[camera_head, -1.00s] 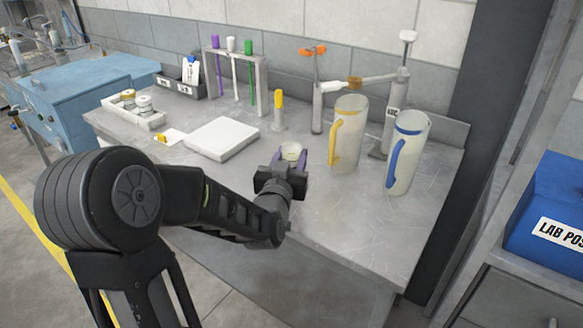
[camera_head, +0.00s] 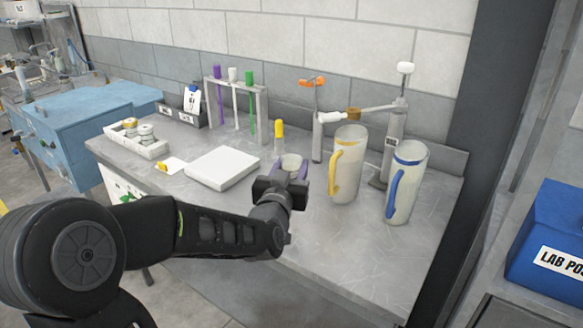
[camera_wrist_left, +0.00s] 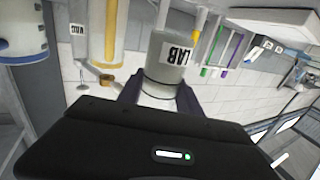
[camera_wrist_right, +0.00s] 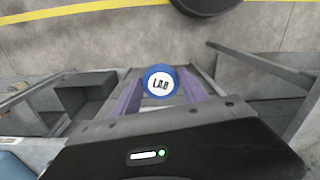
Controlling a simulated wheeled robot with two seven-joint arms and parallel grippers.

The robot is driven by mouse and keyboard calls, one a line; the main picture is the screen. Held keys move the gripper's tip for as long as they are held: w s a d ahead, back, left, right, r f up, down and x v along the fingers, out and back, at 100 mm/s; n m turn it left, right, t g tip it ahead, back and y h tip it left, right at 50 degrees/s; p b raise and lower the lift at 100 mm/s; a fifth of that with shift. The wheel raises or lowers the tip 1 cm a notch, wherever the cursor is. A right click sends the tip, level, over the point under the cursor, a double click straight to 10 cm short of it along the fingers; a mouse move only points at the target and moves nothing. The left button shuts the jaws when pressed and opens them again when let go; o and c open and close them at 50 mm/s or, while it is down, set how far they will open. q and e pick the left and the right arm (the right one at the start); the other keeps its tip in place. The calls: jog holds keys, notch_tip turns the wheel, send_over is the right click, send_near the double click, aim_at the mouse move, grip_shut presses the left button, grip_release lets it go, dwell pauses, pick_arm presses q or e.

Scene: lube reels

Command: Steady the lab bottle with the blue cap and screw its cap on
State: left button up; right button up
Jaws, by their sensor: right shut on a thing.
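The lab bottle (camera_wrist_left: 168,58) is pale with a LAB label, which appears upside down in the left wrist view; its pale top (camera_head: 291,163) shows in the head view. The right gripper is outside the head view. Cap and bottle are apart.
A yellow-handled mug (camera_head: 347,150) and a blue-handled mug (camera_head: 406,180) stand right of the bottle. A white slab (camera_head: 222,168) lies left of it, and a yellow-capped vial (camera_head: 279,138) stands behind. The front right of the metal bench (camera_head: 370,245) is clear.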

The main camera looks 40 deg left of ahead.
pick_arm(q)
grip_shut()
dwell(0.7)
